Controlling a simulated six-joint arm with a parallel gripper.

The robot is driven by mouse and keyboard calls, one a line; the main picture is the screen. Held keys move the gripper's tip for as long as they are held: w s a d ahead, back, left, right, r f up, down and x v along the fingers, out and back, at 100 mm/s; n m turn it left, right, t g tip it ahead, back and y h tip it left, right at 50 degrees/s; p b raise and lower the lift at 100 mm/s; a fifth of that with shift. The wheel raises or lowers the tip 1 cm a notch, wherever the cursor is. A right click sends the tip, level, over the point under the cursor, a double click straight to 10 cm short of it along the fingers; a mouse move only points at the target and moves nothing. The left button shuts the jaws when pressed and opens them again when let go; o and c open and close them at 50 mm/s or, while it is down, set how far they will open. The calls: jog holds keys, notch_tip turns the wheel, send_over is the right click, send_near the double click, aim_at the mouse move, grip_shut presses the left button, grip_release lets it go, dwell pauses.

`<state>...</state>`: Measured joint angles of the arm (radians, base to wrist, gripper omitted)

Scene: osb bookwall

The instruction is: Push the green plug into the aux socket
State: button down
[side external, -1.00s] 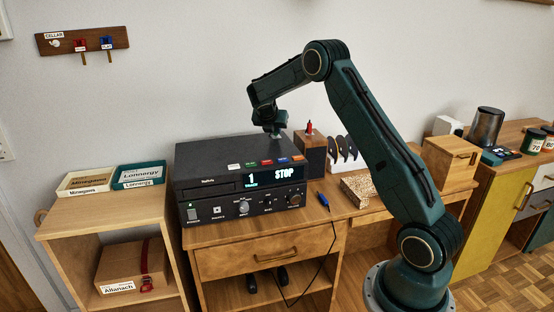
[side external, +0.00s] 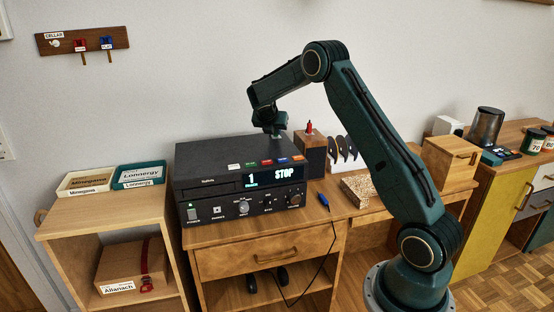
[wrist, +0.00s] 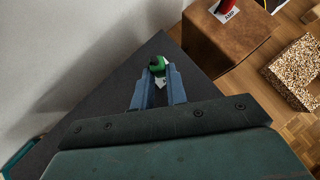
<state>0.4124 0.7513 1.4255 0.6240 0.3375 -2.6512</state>
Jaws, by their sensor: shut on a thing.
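My gripper (side external: 276,134) is above the back part of the black deck (side external: 215,156), pointing down. In the wrist view, its two blue fingers (wrist: 158,88) are shut on a green piece, which I take to be the green plug (wrist: 157,64); a pale pointed part shows by it. The plug is too small to make out in the side view. The deck's front panel carries several round knobs or sockets (side external: 244,207). Their labels are too small to read, so I cannot tell which is the aux socket.
A blue plug (side external: 322,198) with a black cable lies on the desk (side external: 222,234), right of the deck. A brown box (side external: 312,158) stands close to the deck's right side. A speckled block (side external: 357,189) is farther right.

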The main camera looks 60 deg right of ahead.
jog(key=c, duration=1.3)
grip_release()
jog(key=shift+a+r, duration=0.1)
jog(key=v, duration=1.3)
jog(key=shift+a+r, duration=0.2)
